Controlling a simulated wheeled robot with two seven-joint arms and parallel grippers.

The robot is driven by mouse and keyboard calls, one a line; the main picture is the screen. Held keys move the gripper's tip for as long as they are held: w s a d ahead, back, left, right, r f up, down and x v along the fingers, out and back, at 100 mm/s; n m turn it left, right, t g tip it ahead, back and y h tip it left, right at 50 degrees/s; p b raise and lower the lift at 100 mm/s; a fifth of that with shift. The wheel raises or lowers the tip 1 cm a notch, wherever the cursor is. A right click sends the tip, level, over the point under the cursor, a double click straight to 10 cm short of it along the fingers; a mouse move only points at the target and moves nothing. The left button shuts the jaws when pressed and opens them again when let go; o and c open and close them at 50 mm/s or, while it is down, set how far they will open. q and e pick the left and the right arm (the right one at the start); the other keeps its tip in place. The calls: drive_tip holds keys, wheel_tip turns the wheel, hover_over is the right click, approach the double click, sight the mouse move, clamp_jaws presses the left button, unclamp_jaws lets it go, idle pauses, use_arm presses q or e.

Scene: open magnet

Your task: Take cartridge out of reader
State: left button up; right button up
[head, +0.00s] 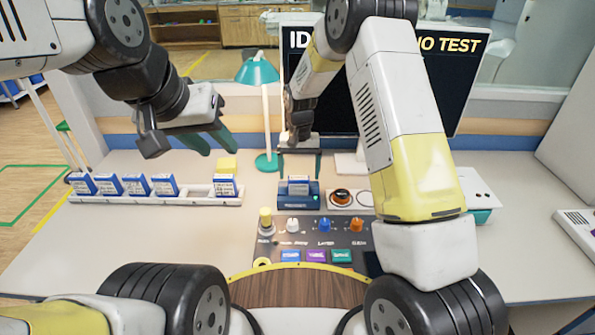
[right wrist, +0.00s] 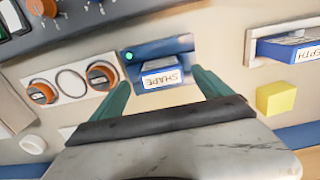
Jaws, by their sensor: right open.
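The reader (head: 310,197) is a small blue box with a green light on the desk, behind the control panel. A blue cartridge with a white label (head: 298,186) stands in it.
A white rack (head: 140,197) with several blue cartridges lies on the left. A yellow block (head: 228,164), a teal lamp (head: 265,120) and a monitor (head: 440,85) stand behind.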

sight(299, 177)
wheel_tip(299, 177, down, 5)
drive_tip(key=shift+w+a+f, duration=0.1)
drive_tip(key=shift+w+f, duration=0.05)
drive_tip(key=c, duration=1.5)
